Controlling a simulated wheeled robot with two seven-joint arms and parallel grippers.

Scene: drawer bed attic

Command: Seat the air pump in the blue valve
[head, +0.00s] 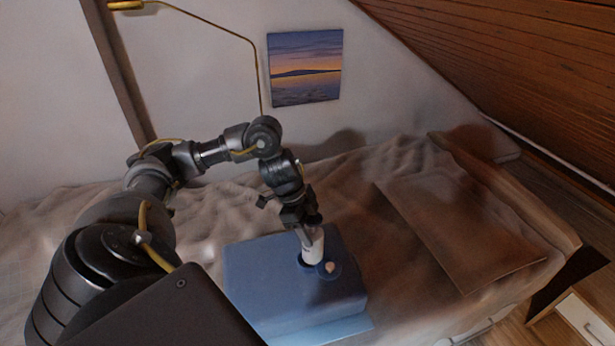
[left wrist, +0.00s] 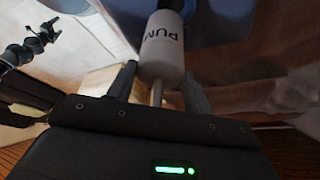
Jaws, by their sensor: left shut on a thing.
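The air pump (head: 314,247) is a white cylinder in the head view. It also fills the top middle of the left wrist view (left wrist: 162,52), with dark letters on its side and a thin pale rod. My left gripper (head: 304,229) is shut on the pump's rod end, above the blue block (head: 262,290). The pump's lower end is at the dark blue valve (head: 335,276) on top of the block. I cannot tell how deep it sits. A small pale cap (head: 330,267) lies beside the pump. A dark jointed arm at the left wrist view's upper left seems mine; its jaws are too small to read.
The block rests on a rumpled bed (head: 220,207), with a lighter blue sheet (head: 335,331) under its front edge. A flat brown panel (head: 455,225) lies to the right. The wooden sloped ceiling (head: 520,65) comes down at the upper right.

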